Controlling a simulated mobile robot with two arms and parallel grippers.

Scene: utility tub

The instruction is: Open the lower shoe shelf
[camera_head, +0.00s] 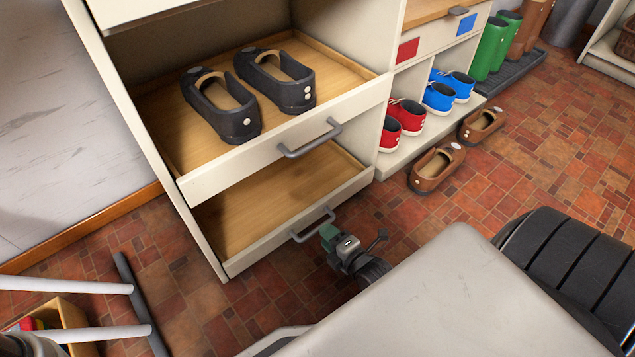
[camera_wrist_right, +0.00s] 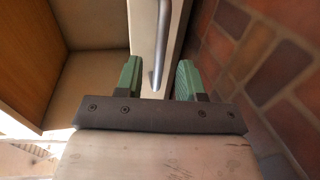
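The lower shoe shelf (camera_head: 266,250) is an empty wooden tray with a low cream front at the bottom of the cabinet. Its front looks about level with the cabinet's side panel. Its grey bar handle (camera_head: 313,228) also shows in the right wrist view (camera_wrist_right: 166,45). My right gripper (camera_head: 329,233) is at the right end of this handle. In the wrist view the green fingertips (camera_wrist_right: 159,78) are apart, with the handle's end between them and gaps on both sides. My left gripper is not clearly seen in either view.
The upper shelf (camera_head: 232,178) holds black shoes (camera_head: 276,80) and has its own handle (camera_head: 310,138). Brown shoes (camera_head: 437,168) lie on the tiled floor at right. Red shoes (camera_head: 404,116) and blue shoes (camera_head: 440,97) sit in cubbies. The floor before the lower shelf is partly clear.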

